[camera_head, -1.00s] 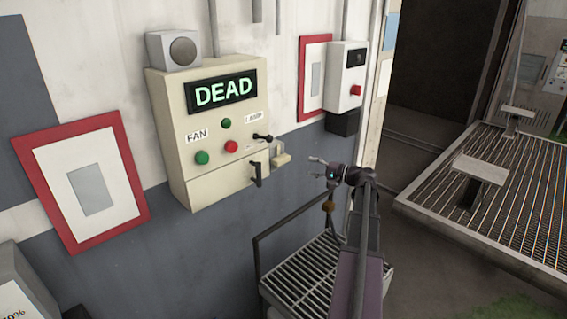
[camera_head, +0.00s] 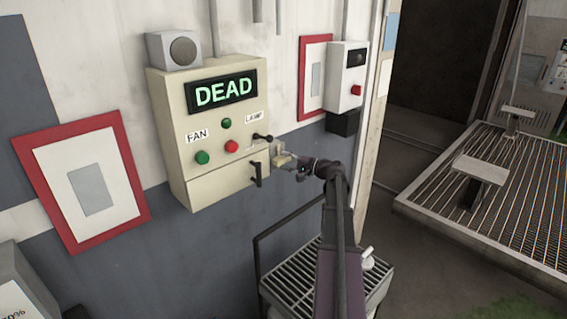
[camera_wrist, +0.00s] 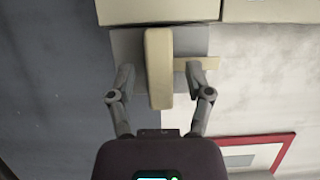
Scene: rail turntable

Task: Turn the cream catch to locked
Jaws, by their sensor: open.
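The cream catch (camera_head: 280,158) sits at the right side of the cream control box (camera_head: 180,120), near its lower right edge. In the wrist view the catch (camera_wrist: 159,50) is a rounded bar on a grey plate, with a small cream piece sticking out to the right behind it. My gripper (camera_head: 290,163) is at the catch. In the wrist view its two fingers (camera_wrist: 162,88) are open, one on each side of the bar, with a gap visible on both sides. The catch is partly hidden by the fingers in the head view.
The box shows a lit DEAD display (camera_head: 223,93), green and red buttons, and black levers (camera_head: 256,174) close left of my gripper. A white box with a red button (camera_head: 346,78) hangs to the right. A slatted grey stand (camera_head: 290,275) is below my arm.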

